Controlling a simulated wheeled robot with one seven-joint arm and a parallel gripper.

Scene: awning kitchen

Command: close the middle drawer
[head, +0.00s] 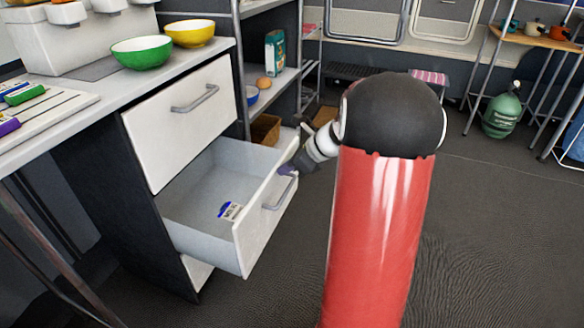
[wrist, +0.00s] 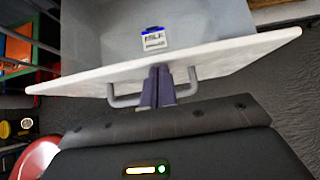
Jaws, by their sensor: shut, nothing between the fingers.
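The middle drawer (head: 240,240) stands pulled out from the white cabinet in the head view, with its inside open to view. A small carton with a blue and white label (head: 229,210) lies in it. The drawer's front panel with its grey bar handle also shows in the wrist view (wrist: 215,62). My gripper (wrist: 157,72) is shut, its fingers together at the middle of the handle and close to the panel's top edge. In the head view my gripper (head: 290,166) is at the far end of the drawer front. I cannot tell whether the fingers touch the panel.
The upper drawer (head: 180,120) is shut. A green bowl (head: 141,54) and a yellow bowl (head: 190,35) stand on the counter (head: 100,85). An open shelf (head: 272,88) stands behind the cabinet. The floor (head: 480,250) to the right is clear. A green gas bottle (head: 502,115) stands farther back.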

